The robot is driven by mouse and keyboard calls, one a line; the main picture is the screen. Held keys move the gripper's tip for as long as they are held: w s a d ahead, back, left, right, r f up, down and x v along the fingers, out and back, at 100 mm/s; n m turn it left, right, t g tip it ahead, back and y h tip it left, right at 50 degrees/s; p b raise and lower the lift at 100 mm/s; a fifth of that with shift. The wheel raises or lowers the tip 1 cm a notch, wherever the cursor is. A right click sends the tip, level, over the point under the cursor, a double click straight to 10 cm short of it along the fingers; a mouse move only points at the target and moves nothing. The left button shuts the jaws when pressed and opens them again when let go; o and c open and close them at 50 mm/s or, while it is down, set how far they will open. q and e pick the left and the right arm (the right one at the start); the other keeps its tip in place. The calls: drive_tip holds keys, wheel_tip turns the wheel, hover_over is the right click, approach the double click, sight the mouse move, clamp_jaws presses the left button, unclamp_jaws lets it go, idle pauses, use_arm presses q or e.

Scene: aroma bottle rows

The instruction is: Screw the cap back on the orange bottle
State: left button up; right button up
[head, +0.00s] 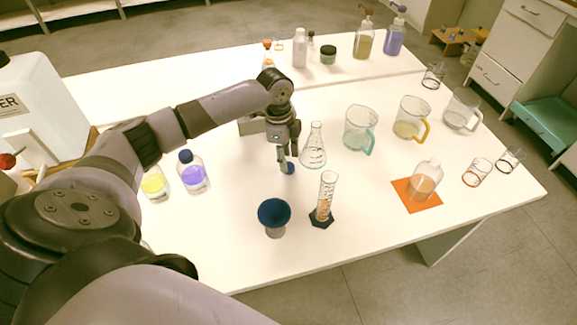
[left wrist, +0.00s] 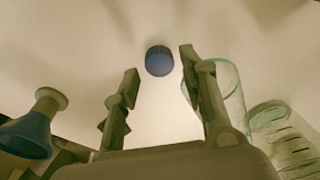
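A clear bottle with pale orange liquid (head: 424,180) stands uncapped on an orange mat (head: 421,207) at the right of the table in the head view. A blue cap (head: 289,169) lies on the white table near the middle, and it also shows in the left wrist view (left wrist: 159,61). My left gripper (head: 287,158) points down just above the cap. In the left wrist view its fingers (left wrist: 158,66) are open and spread to either side of the cap, with clear gaps. My right gripper does not show.
An Erlenmeyer flask (head: 314,150) stands close right of the gripper. A graduated cylinder (head: 325,197) and a blue funnel (head: 274,212) stand in front. Jugs (head: 360,128) stand behind, towards the right. Two bottles, yellow (head: 155,185) and purple (head: 192,175), stand left.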

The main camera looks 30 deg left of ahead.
use_arm(q)
drive_tip(key=shift+d+f, duration=0.2)
drive_tip(key=shift+f, duration=1.15)
drive_tip(key=c, duration=0.5)
drive_tip(key=shift+c, duration=0.2)
drive_tip(key=shift+r, duration=0.1)
wheel_tip(320, 180, up, 20)
